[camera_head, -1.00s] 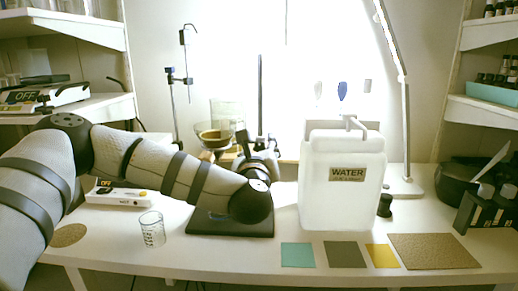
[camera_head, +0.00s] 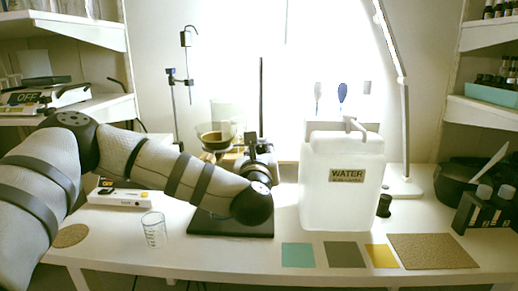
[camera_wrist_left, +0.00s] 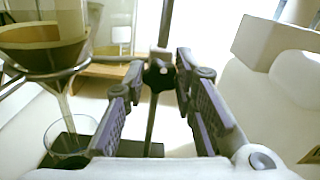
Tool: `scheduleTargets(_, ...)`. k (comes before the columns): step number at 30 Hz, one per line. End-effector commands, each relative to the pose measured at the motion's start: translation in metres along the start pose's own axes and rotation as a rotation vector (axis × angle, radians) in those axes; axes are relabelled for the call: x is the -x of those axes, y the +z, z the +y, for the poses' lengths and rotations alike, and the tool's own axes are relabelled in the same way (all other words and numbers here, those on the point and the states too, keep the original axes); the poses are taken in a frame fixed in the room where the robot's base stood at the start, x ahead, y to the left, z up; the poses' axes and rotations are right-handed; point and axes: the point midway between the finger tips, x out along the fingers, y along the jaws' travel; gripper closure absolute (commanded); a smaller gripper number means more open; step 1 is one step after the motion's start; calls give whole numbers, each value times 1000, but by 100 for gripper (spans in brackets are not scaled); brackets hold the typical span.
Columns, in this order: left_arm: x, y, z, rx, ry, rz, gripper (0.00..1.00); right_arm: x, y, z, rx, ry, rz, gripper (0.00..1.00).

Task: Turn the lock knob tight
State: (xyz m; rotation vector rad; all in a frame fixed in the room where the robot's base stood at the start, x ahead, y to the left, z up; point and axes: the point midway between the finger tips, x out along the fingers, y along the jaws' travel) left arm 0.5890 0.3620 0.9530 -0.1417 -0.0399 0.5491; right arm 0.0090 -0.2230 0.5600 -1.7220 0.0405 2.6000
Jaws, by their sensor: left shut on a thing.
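The lock knob (camera_wrist_left: 158,76) is dark with several lobes and sits on the upright rod (camera_wrist_left: 155,120) of a stand. In the left wrist view it lies between the fingertips of my left gripper (camera_wrist_left: 160,72), which is shut on it. In the head view my left gripper (camera_head: 259,160) is partly hidden behind my arm, beside the stand's thin rod (camera_head: 261,100). The knob cannot be made out there. The stand's dark base (camera_head: 230,226) lies on the table. My right gripper is not in view.
A brown-lined funnel (camera_wrist_left: 40,55) in a ring stands close left of the gripper, above a glass beaker (camera_wrist_left: 68,140). A white water container (camera_head: 342,190) stands close right. A small beaker (camera_head: 154,230) and a white scale (camera_head: 121,198) are on the table's left.

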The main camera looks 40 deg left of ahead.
Motion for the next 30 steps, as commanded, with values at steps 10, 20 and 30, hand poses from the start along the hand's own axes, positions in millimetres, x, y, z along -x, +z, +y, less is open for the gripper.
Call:
scheduleTargets(10,1,6,-2,-317,-1,-6,100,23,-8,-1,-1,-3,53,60)
scheduleTargets(20,1,7,-2,-630,1,-9,100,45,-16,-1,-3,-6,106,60)
scheduleTargets(30,0,8,-3,-952,3,-10,100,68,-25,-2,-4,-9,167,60)
